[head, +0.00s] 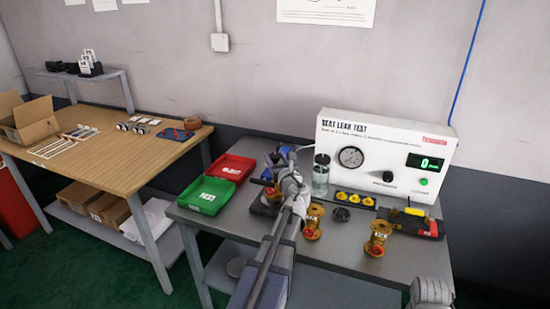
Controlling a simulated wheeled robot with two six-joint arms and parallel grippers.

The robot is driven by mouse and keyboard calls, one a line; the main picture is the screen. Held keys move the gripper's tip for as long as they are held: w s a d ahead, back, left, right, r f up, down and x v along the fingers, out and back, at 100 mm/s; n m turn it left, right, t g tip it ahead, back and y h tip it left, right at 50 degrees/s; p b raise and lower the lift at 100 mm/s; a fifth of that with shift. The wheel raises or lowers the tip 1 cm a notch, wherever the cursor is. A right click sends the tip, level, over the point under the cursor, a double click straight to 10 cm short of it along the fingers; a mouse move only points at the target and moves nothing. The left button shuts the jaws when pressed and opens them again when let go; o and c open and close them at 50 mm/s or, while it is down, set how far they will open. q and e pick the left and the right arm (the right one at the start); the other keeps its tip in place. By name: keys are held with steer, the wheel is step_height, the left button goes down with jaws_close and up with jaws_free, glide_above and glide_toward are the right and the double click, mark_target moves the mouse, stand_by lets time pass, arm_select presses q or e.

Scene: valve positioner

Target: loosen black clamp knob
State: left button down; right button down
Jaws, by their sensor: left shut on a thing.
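A clamp fixture with blue and dark parts (270,158) stands on the grey bench, left of the white test box. My left gripper (291,180) reaches over it from the front and is shut at the fixture. The black clamp knob is hidden by the gripper and wrist; what lies between the fingers is too small to see clearly, but it appears to be the knob. A white part of my right arm shows at the bottom right edge; its gripper is out of view.
The grey bench (330,255) also bears brass valves (313,222) (377,238), a black round part (341,214), yellow pieces (355,198), a clear bottle (321,176) and the SEAT LEAK TEST box (385,150). Red (231,167) and green (206,195) trays lie left.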

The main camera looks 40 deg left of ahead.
arm_select(q)
steer(key=n+g+y, duration=0.1)
steer(key=g, duration=0.1)
steer(key=n+g+y, duration=0.1)
steer(key=n+g, duration=0.2)
steer(key=shift+w+g+y, duration=0.3)
steer(key=shift+y, duration=0.1)
steer(key=n+g, duration=0.2)
steer(key=g, duration=0.1)
steer(key=n+g, duration=0.2)
steer(key=g, duration=0.2)
steer(key=shift+n+y, duration=0.3)
steer(key=shift+y, duration=0.1)
steer(key=n+g+h, duration=0.1)
steer(key=n+g, duration=0.1)
steer(key=g, duration=0.1)
steer(key=n+g, duration=0.2)
steer(key=g, duration=0.1)
steer(key=shift+s+h, duration=0.1)
steer(key=shift+h, duration=0.3)
steer(key=shift+s+n+g+h, duration=0.15)
steer(key=shift+n+g+h, duration=0.75)
steer(key=shift+g, duration=0.5)
steer(key=shift+s, duration=0.1)
steer(key=shift+c, duration=1.4)
jaws_free()
